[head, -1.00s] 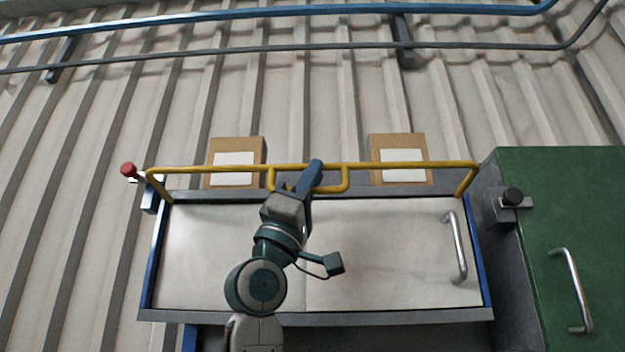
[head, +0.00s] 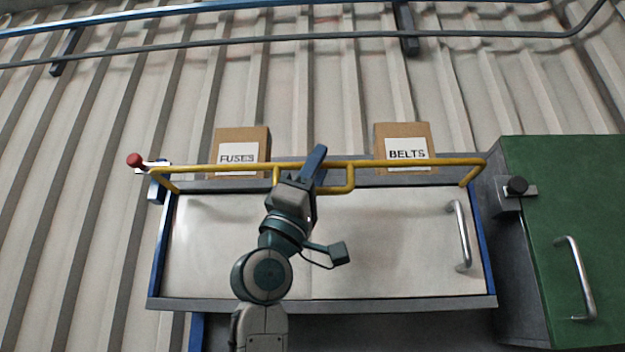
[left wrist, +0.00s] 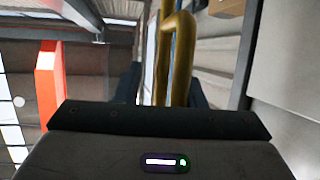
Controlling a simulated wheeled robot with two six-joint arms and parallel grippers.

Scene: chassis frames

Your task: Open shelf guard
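The shelf guard (head: 400,163) is a yellow bar with a loop at its middle, spanning the front of the shelf. Its ends bend down to the two sides. My left gripper (head: 313,170) reaches up to the loop, with one blue finger crossing the top bar. In the left wrist view the guard's yellow tubes (left wrist: 178,60) run between the dark fingers, and the gripper looks shut on them. The finger contact is partly hidden. A red knob (head: 135,160) sits on a bracket at the left end. My right gripper is not in view.
Cardboard boxes marked FUSES (head: 230,138) and BELTS (head: 400,133) stand behind the guard. Below is a pale panel (head: 385,240) with a metal handle (head: 459,236). A green cabinet (head: 575,190) stands close at the right. Pipes (head: 300,40) cross the ribbed wall above.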

